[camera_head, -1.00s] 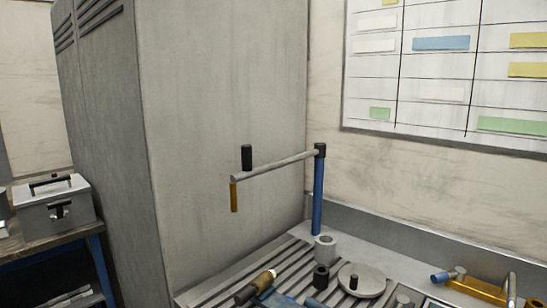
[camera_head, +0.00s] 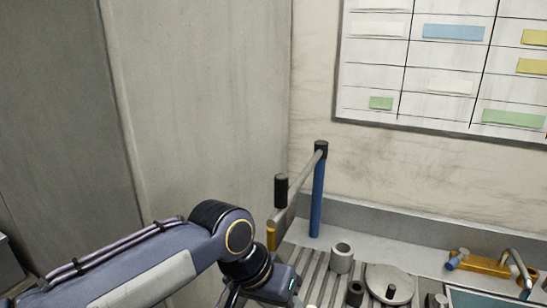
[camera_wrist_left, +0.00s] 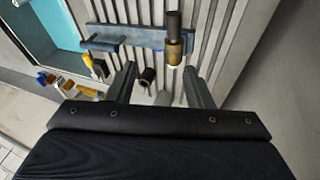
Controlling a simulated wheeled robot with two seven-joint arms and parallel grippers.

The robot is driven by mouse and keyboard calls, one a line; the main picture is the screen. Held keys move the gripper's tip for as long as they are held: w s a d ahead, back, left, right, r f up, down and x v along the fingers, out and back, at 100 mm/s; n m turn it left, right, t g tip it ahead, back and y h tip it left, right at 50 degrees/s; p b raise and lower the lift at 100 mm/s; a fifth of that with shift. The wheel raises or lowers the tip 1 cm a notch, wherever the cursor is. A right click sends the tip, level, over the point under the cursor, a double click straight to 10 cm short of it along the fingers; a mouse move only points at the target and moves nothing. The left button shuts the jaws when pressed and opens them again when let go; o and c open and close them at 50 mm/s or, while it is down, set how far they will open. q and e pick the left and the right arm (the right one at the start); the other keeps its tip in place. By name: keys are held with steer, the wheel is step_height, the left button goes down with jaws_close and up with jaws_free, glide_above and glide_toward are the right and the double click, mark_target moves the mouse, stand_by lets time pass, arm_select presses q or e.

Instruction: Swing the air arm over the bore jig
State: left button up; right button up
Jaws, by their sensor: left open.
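The air arm (camera_head: 298,186) is a grey bar on a blue upright post (camera_head: 318,198). A black knob (camera_head: 281,190) stands at its near end, with a gold nozzle (camera_head: 271,235) hanging below. The bar points toward me, left of the post. A grey hollow cylinder (camera_head: 342,258) and a smaller dark ring (camera_head: 355,293) stand on the slotted bench; I cannot tell which is the bore jig. My left gripper (camera_wrist_left: 162,85) is open and empty in the wrist view. In the head view my left wrist is low, near the nozzle; its fingers are mostly hidden. My right gripper is out of view.
A round disc with a pin (camera_head: 390,283) and a gold fixture (camera_head: 482,263) stand right on the bench. A tall grey cabinet (camera_head: 200,110) is at left. The wrist view shows a blue bar (camera_wrist_left: 135,38) and a black-and-gold cylinder (camera_wrist_left: 174,40).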

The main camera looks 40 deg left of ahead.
arm_select(q)
step_height(320, 180, up, 9)
steer(key=w+a+p, duration=0.2)
steer(key=a+p, duration=0.1)
step_height(320, 180, up, 11)
steer(key=n+g+y+p, duration=0.1)
steer(key=n+g+y, duration=0.1)
steer(key=n+g, duration=0.35)
glide_above(281, 191)
steer(key=w, duration=0.1)
steer(key=shift+a+r+n+t, duration=0.2)
steer(key=shift+n+t, duration=0.55)
steer(key=shift+w+a+r, duration=0.1)
steer(key=shift+a+r, duration=0.05)
steer(key=shift+a, duration=0.15)
steer(key=shift+f, duration=3.75)
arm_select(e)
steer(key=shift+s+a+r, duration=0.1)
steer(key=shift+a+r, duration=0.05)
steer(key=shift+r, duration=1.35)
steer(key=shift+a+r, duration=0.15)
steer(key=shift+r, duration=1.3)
arm_select(q)
jaws_close()
